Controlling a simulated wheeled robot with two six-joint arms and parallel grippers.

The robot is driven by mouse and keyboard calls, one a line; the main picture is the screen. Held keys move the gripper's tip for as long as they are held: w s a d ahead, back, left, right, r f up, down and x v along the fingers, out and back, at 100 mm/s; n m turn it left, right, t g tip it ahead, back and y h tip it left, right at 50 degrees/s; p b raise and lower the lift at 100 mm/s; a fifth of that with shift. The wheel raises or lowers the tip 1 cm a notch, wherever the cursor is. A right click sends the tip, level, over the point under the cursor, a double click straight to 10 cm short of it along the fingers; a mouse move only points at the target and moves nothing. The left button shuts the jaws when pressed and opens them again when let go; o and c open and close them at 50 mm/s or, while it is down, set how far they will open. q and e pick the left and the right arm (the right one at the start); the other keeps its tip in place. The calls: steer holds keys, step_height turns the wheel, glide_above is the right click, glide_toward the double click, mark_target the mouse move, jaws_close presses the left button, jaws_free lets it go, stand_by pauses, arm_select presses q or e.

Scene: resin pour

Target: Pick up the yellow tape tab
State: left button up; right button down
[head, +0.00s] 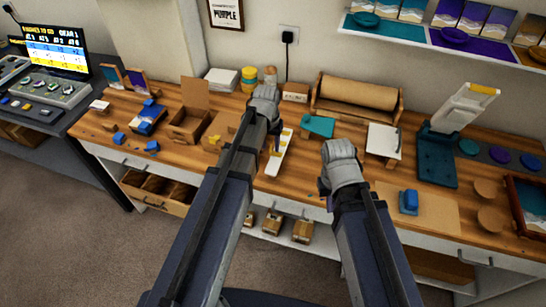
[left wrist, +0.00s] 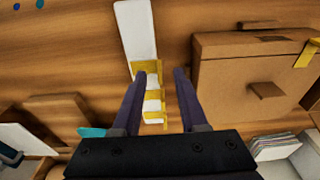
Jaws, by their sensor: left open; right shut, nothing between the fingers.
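A white strip (head: 277,163) with several yellow tape tabs lies on the wooden bench near the middle in the head view. In the left wrist view the white strip (left wrist: 136,32) runs up from between my fingers, with yellow tape tabs (left wrist: 147,67) across its lower part. My left gripper (left wrist: 160,76) is open over the tabs, one finger at each side, with nothing visibly gripped. In the head view my left gripper (head: 275,138) is over the strip, partly hidden by its own wrist. My right gripper (head: 325,193) is shut and empty at the bench's front edge.
A teal piece (head: 319,126) and a white pad (head: 383,140) are right of the strip.

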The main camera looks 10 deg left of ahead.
arm_select(q)
steer(key=shift+f, duration=0.3)
steer(key=shift+c, duration=0.4)
jaws_close()
